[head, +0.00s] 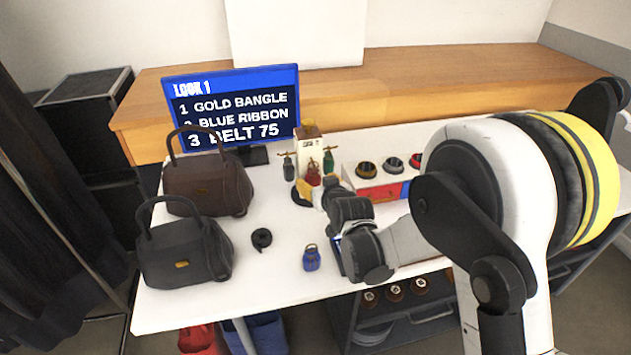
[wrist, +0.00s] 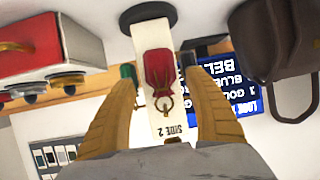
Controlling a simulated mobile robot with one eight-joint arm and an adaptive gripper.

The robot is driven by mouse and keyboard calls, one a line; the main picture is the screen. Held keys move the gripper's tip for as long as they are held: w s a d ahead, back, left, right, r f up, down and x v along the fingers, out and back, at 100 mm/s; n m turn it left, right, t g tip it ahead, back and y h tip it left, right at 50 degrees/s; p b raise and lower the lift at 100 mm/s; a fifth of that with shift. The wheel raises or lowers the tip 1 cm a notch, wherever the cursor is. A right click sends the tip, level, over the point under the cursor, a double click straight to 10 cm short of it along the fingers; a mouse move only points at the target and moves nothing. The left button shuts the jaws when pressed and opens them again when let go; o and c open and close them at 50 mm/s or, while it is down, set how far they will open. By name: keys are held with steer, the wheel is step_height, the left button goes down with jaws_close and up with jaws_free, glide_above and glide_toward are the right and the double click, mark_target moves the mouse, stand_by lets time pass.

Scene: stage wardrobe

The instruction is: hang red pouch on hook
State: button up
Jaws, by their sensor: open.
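The red pouch (wrist: 161,70) is in front of the white post of a stand (head: 308,148), with its gold ring towards the stand's top. Whether the ring sits on a hook I cannot tell. The wrist view is upside down. My gripper (wrist: 158,80) is open, its tan fingers spread on either side of the pouch with gaps showing. In the head view the red pouch (head: 313,175) is small, just beyond my gripper (head: 308,190). A green pouch (head: 328,162) and a dark grey pouch (head: 289,167) are at the stand's sides.
A brown handbag (head: 205,187) and a black handbag (head: 183,256) stand left on the white table (head: 200,307). A black coil (head: 261,239) and a blue pouch (head: 311,259) lie in front. A display case (head: 384,183) stands right, a screen (head: 235,110) behind.

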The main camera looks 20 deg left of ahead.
steer(key=v, duration=1.1)
steer(key=s+d+r+m+h, duration=0.2)
steer(key=d+r, duration=0.3)
steer(key=d, duration=0.7)
steer(key=s+d+r+m+g+h, duration=0.1)
steer(key=s+d+m+g+h, duration=0.2)
steer(key=s+d, duration=1.6)
steer(key=d+m+h, duration=0.1)
steer(key=d+h, duration=0.1)
steer(key=d, duration=0.1)
steer(key=shift+s+d+r+m+g+h, duration=0.3)
steer(key=shift+s+d+r+m+g, duration=0.05)
steer(key=shift+s+m+g, duration=0.05)
